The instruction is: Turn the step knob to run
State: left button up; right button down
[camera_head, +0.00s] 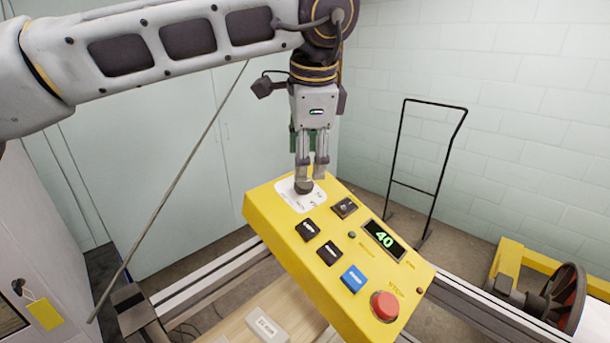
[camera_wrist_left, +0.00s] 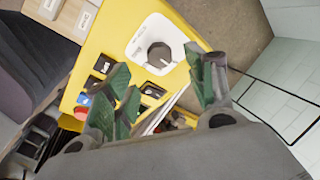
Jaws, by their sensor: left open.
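The dark round step knob (camera_head: 303,188) sits on a white dial plate (camera_head: 288,196) at the far left corner of the yellow control panel (camera_head: 262,212). In the left wrist view the knob (camera_wrist_left: 160,55) shows between my two green-padded fingers, with a pale pointer mark on it. The dial's lettering is too small to read. My left gripper (camera_head: 311,175) points down over the knob with its fingers apart. I cannot tell whether the fingertips touch the knob. My right gripper is not in view.
The panel also bears a black switch (camera_head: 344,207), black buttons (camera_head: 308,230), a blue button (camera_head: 353,278), a red mushroom button (camera_head: 385,305) and a display (camera_head: 384,239) reading 40. A thin black stand (camera_head: 395,160) is behind. A labelled block (camera_head: 265,325) lies in front.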

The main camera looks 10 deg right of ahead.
aim_at(305, 184)
pick_arm(q)
jog(key=shift+p+x, duration=0.65)
jog(key=shift+x, duration=2.55)
jog(key=c, duration=1)
